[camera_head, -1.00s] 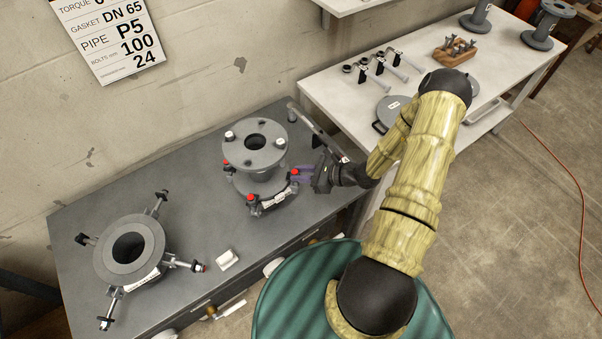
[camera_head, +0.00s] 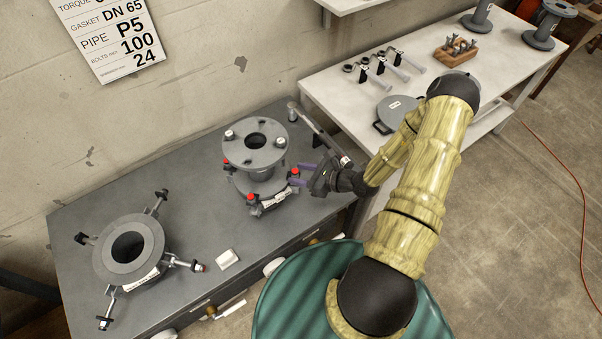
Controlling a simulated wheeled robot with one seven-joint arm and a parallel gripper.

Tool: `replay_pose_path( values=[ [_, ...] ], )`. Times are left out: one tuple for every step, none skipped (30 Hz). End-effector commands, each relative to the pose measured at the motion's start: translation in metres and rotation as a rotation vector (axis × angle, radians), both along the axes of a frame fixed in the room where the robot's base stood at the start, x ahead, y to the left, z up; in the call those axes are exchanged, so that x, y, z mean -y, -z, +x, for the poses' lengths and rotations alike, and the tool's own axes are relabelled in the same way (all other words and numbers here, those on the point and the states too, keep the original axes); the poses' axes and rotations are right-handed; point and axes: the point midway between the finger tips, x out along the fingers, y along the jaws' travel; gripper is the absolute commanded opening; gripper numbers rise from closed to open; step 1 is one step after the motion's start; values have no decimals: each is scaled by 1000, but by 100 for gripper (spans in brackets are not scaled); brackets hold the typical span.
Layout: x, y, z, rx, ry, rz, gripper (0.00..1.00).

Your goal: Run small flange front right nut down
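The small flange (camera_head: 262,188) is the lower flange of a grey upright spool on the dark bench. Red-tipped bolts stand around its rim. The front right one (camera_head: 295,173) is at the rim's right side, beside my gripper's fingertips. Other red tips show at the front (camera_head: 252,199) and left (camera_head: 226,162).
A larger grey flange (camera_head: 110,262) with several bolts sticking out lies on the left of the bench. A small white block (camera_head: 228,258) lies in between. A long-handled wrench (camera_head: 318,128) is behind my gripper. A white table (camera_head: 350,105) holds tools at the right.

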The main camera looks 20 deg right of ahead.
Motion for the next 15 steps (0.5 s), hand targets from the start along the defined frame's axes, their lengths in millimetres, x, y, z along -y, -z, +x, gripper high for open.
replay_pose_path(
  values=[
    [0,0,0,0,0,0,44],
    [0,0,0,0,0,0,44],
    [0,0,0,0,0,0,44],
    [0,0,0,0,0,0,44],
    [0,0,0,0,-1,0,44],
    [0,0,0,0,-1,0,44],
    [0,0,0,0,-1,0,44],
    [1,0,0,1,0,-1,44],
    [2,-1,-1,1,0,-1,44],
    [3,-1,-2,1,0,-1,44],
    [4,-2,-3,0,1,-2,44],
    [7,-3,-5,1,0,-2,44],
    [9,-4,-7,1,0,-2,44],
    [12,-5,-10,1,1,-3,44],
    [16,-7,-14,-1,3,-2,44]
  ],
)
